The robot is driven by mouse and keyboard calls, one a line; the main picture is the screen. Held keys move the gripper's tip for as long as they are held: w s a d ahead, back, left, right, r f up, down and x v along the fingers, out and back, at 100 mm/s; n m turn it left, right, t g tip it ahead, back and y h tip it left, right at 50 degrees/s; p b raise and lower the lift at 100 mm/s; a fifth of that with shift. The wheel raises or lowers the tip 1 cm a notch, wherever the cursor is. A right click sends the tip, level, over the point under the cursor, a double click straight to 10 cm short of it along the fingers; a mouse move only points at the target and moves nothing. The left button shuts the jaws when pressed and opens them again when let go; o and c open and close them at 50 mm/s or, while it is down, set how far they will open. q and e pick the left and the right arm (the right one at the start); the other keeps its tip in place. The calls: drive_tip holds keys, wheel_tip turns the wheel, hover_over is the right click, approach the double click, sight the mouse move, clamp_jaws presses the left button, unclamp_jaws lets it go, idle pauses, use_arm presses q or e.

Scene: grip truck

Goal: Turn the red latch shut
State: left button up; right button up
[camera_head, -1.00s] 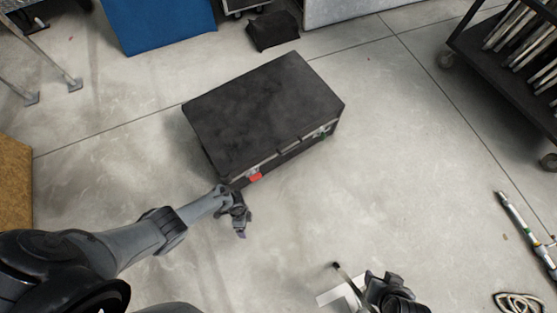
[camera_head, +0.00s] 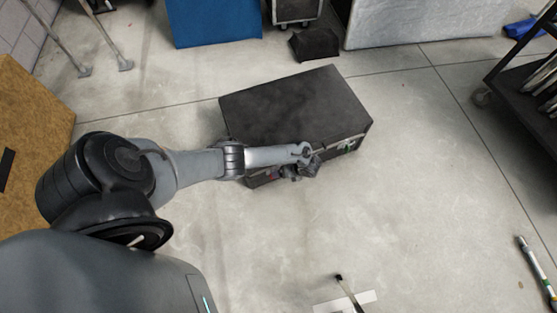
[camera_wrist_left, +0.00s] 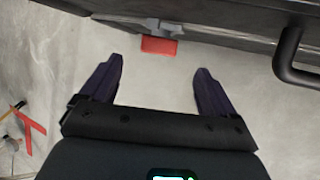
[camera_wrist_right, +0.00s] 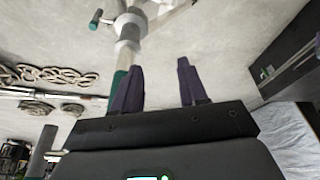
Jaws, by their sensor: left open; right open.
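The black case (camera_head: 295,105) stands closed on the floor in the head view. My left gripper (camera_head: 300,170) is at its front side and hides part of that side. In the left wrist view the red latch (camera_wrist_left: 159,46) sits on the case front (camera_wrist_left: 215,28), just beyond and between the fingertips. The left gripper (camera_wrist_left: 159,66) is open and empty, with no finger touching the latch. The latch cannot be made out clearly in the head view. My right gripper (camera_wrist_right: 156,72) is open and empty in the right wrist view, away from the latch.
A black handle (camera_wrist_left: 288,55) juts from the case right of the latch. A green latch (camera_wrist_right: 266,71) shows on the case in the right wrist view. A metal stand (camera_wrist_right: 128,30) and chain-like coil (camera_wrist_right: 55,75) are near my right gripper.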

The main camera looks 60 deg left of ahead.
use_arm(q)
drive_tip(key=b+x, duration=0.5)
drive_tip(key=x, duration=0.2)
drive_tip(key=shift+s+a+f, duration=0.1)
drive_tip(key=shift+f, duration=0.3)
drive_tip(key=shift+s+f, duration=0.2)
drive_tip(key=shift+f, duration=0.05)
use_arm(e)
wheel_tip(320, 180, down, 6)
drive_tip(key=shift+s+d, duration=0.25)
drive_tip(key=shift+s, duration=0.05)
drive_tip(key=shift+w+f, duration=0.1)
